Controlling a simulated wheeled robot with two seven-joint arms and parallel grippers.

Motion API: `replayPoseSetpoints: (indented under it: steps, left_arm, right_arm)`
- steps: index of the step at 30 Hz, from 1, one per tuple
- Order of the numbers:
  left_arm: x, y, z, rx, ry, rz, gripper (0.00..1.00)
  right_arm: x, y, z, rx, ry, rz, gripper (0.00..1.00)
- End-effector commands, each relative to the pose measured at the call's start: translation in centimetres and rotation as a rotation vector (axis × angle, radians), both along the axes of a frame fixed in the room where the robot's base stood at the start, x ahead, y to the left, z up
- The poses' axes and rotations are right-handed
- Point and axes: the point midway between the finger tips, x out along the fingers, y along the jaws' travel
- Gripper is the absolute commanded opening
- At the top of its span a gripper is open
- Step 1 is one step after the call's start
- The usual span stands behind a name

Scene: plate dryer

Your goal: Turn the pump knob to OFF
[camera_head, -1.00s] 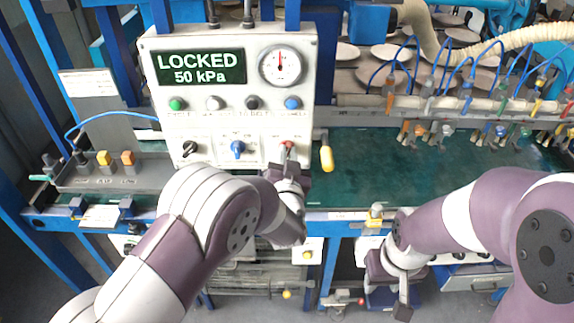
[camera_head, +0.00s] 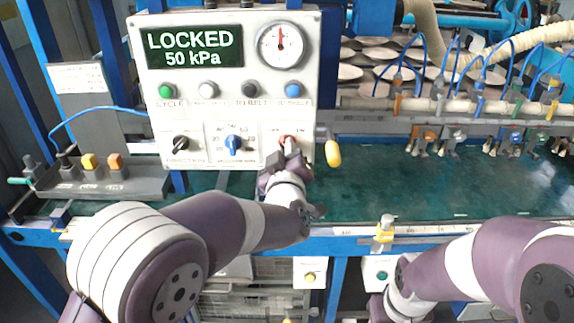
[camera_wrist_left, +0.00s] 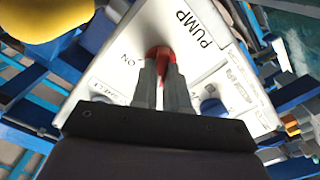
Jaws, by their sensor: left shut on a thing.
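The red pump knob (camera_head: 287,139) is at the lower right of the white control panel (camera_head: 217,115). My left gripper (camera_head: 291,150) reaches it from below and is shut on it. In the left wrist view, the two grey fingers (camera_wrist_left: 162,85) are on both sides of the red knob (camera_wrist_left: 160,51), with red showing between them. The words PUMP and ON are readable beside it. The fingers hide much of the knob, so I cannot tell its exact setting. My right arm is at lower right, and its fingertips are outside the picture.
The display (camera_head: 195,50) reads LOCKED, 50 kPa, beside a round gauge (camera_head: 281,45). A blue knob (camera_head: 233,142) and a black knob (camera_head: 181,143) are left of the pump knob. A yellow handle (camera_head: 333,153) is close on its right.

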Motion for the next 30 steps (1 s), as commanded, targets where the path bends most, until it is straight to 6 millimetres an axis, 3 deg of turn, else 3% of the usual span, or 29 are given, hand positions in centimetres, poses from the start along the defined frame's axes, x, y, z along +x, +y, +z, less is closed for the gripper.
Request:
replayPoseSetpoints:
  steps: [1,9,29,30]
  left_arm:
    - [0.0,0.0,-0.6,-0.028,0.0,0.0,0.0]
    - [0.0,0.1,-0.4,-0.152,0.002,0.001,0.0]
    - [0.0,0.2,-0.2,-0.204,0.003,0.003,0.0]
    - [0.0,0.2,-0.2,-0.204,0.003,0.003,0.23]
  right_arm:
    - [0.0,0.0,-1.0,0.0,0.0,0.0,0.43]
    - [0.0,0.0,-2.7,0.0,0.0,0.0,0.43]
    - [0.0,0.0,-3.2,0.0,0.0,0.0,0.43]
    - [0.0,0.0,-3.2,0.0,0.0,0.0,0.43]
